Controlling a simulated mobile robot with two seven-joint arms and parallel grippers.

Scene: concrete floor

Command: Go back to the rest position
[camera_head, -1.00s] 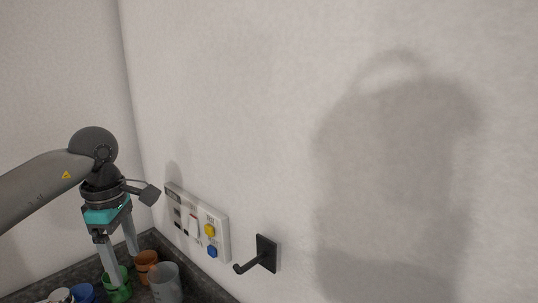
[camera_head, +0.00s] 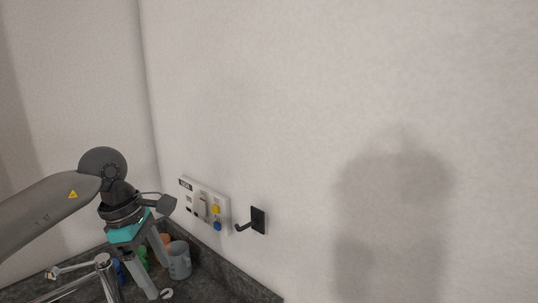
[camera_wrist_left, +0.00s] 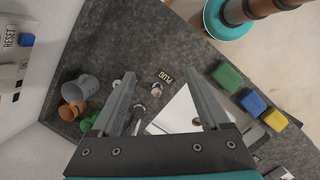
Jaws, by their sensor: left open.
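My left gripper (camera_head: 160,284) hangs down over the dark counter in the head view, its two grey fingers spread apart. It also shows in the left wrist view (camera_wrist_left: 160,78), open, with nothing between the fingertips. A green cup (camera_head: 142,256) stands behind the fingers, partly hidden, and shows beside the left finger in the wrist view. A grey cup (camera_head: 180,262) stands just right of the fingers, and an orange cup (camera_head: 165,239) shows behind it. My right gripper is in neither view.
A white panel (camera_head: 190,204) with yellow and blue buttons and a black hook (camera_head: 259,220) are on the wall. The counter (camera_wrist_left: 205,50) holds a white sheet (camera_wrist_left: 178,112), green (camera_wrist_left: 227,77), blue (camera_wrist_left: 252,102) and yellow (camera_wrist_left: 274,119) blocks. Metal tubing (camera_head: 104,272) is at lower left.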

